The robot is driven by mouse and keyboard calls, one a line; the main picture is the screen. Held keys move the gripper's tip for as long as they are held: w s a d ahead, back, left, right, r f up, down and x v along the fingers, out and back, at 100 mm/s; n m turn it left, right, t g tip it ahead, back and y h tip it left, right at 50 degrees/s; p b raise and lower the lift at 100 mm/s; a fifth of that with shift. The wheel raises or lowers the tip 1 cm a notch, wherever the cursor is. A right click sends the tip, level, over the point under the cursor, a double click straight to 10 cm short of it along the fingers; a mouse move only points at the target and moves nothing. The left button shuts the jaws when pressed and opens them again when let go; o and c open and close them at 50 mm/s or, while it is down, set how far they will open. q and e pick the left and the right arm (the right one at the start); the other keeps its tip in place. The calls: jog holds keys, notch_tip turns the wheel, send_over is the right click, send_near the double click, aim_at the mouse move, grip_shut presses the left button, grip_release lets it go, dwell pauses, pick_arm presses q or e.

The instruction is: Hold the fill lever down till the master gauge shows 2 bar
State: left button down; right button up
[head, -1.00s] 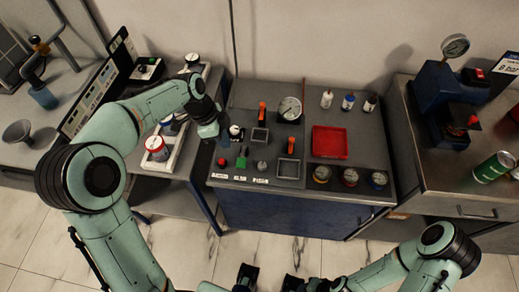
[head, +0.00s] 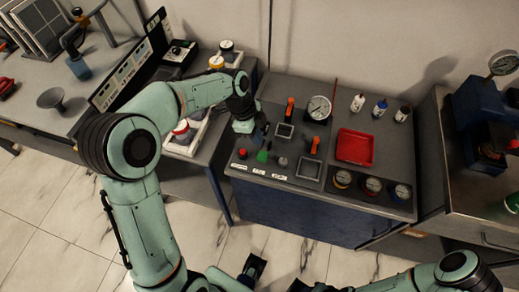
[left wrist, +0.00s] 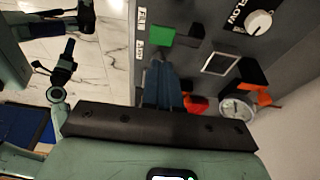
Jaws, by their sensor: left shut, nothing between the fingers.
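The green fill lever (head: 263,156) stands near the front left of the grey panel, and in the left wrist view it shows as a green block (left wrist: 162,36) beside a FILL label (left wrist: 141,18). My left gripper (head: 260,138) is shut and empty, close behind and above the lever. In the left wrist view its blue fingers (left wrist: 165,88) are just below the green block, and I see no contact. The white master gauge (head: 319,108) stands at the back of the panel; its reading is too small to tell. My right gripper (head: 298,285) is low at the bottom edge, its fingers unclear.
Two orange levers (head: 289,107) (head: 314,146), a red button (head: 243,153) and a red tray (head: 355,147) are on the panel. Three small gauges (head: 372,186) line the right front. Small bottles (head: 380,108) stand at the back.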

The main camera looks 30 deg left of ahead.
aim_at(261, 156)
pick_arm(q)
jog(key=x, duration=0.4)
jog(key=a+x, duration=0.1)
jog(key=x, duration=0.2)
jog(key=shift+s+f, duration=0.15)
jog(key=shift+f, duration=0.05)
pick_arm(e)
jog(key=shift+f, duration=0.25)
